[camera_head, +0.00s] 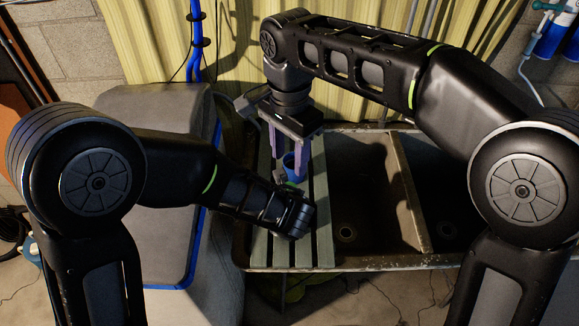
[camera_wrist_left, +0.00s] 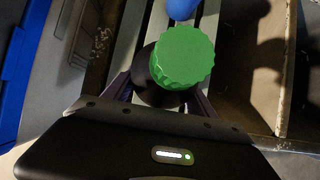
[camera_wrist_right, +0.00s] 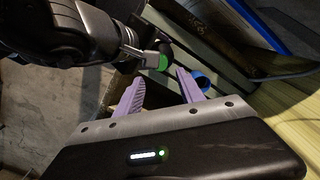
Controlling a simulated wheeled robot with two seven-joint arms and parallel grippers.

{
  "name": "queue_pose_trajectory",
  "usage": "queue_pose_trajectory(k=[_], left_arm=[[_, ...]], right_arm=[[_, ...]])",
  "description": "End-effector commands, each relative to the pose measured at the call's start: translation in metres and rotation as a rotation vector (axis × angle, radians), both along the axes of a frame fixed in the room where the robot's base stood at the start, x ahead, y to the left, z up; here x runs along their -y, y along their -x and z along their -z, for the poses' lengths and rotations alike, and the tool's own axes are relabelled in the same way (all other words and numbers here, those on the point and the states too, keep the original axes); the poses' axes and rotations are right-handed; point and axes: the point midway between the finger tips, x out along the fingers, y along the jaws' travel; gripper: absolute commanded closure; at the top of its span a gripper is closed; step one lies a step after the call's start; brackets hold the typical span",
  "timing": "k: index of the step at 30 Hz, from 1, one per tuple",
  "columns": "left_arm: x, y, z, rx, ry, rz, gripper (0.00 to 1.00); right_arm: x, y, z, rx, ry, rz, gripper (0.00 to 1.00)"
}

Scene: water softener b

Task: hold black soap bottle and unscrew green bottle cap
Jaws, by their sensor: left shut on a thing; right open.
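The black soap bottle (camera_wrist_left: 152,88) stands upright between the fingers of my left gripper (camera_wrist_left: 158,97), which is shut on it. Its large ridged green cap (camera_wrist_left: 182,57) sits on top in the left wrist view. The cap also shows in the right wrist view (camera_wrist_right: 164,62), with the bottle body mostly in shadow. My right gripper (camera_head: 288,167) is open, fingers pointing down above the slats. In the right wrist view its purple fingers (camera_wrist_right: 160,76) are apart with nothing between them, and the cap lies just beyond the tips. In the head view my left arm hides most of the bottle.
A blue cup (camera_head: 289,165) stands on the slatted board (camera_head: 320,200), close behind the bottle. A double sink (camera_head: 361,190) lies to the right. A grey box with blue trim (camera_head: 165,245) stands to the left. A yellow curtain (camera_head: 235,45) hangs behind.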

Motion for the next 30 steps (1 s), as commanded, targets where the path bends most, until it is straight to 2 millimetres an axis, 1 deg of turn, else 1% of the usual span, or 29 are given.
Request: queue_pose_trajectory(k=[5, 8, 18, 21, 30], left_arm=[[0.0, 0.0, 0.0, 0.0, 0.0, 0.0, 0.99], [0.0, 0.0, 0.0, 0.0, 0.0, 0.0, 0.99], [0.0, 0.0, 0.0, 0.0, 0.0, 0.0, 0.99], [0.0, 0.0, 0.0, 0.0, 0.0, 0.0, 0.99], [0.0, 0.0, 0.0, 0.0, 0.0, 0.0, 0.99]], right_arm=[[0.0, 0.0, 0.014, -0.002, 0.002, 0.0, 0.55], [0.001, 0.001, 0.026, -0.003, 0.003, 0.0, 0.55], [0.001, 0.001, 0.076, -0.003, 0.003, -0.001, 0.55], [0.0, 0.0, 0.088, -0.001, 0.001, -0.001, 0.55], [0.0, 0.0, 0.086, 0.0, 0.0, -0.001, 0.8]])
